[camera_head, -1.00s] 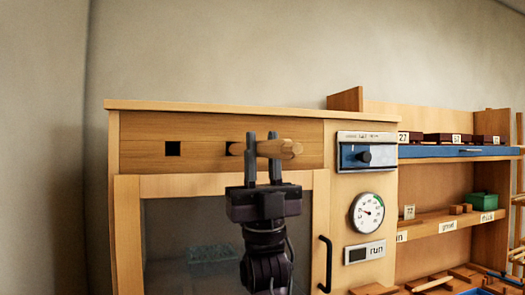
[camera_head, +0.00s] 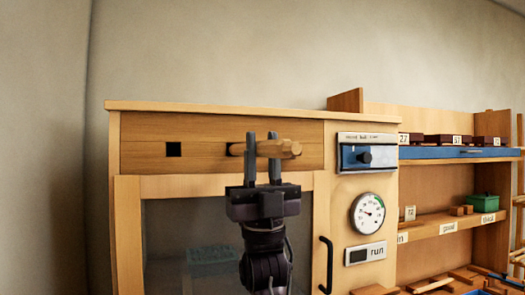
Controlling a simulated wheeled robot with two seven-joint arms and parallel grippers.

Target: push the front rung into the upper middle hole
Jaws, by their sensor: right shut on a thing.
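My right gripper (camera_head: 262,160) stands upright in front of the wooden cabinet, shut on a light wooden rung (camera_head: 285,149). The rung lies level across the fingers, with its thicker end sticking out to the right. Its left end meets or overlaps a dark hole (camera_head: 233,149) in the cabinet's upper board (camera_head: 205,135); I cannot tell whether it is inside. My left gripper is not in view.
Below the board is a framed glass door with a black handle (camera_head: 326,265). A control panel with a knob (camera_head: 365,157), a dial (camera_head: 368,213) and a run switch (camera_head: 366,252) is at right. Shelves (camera_head: 445,227) with blocks and a green box (camera_head: 482,203) stand farther right.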

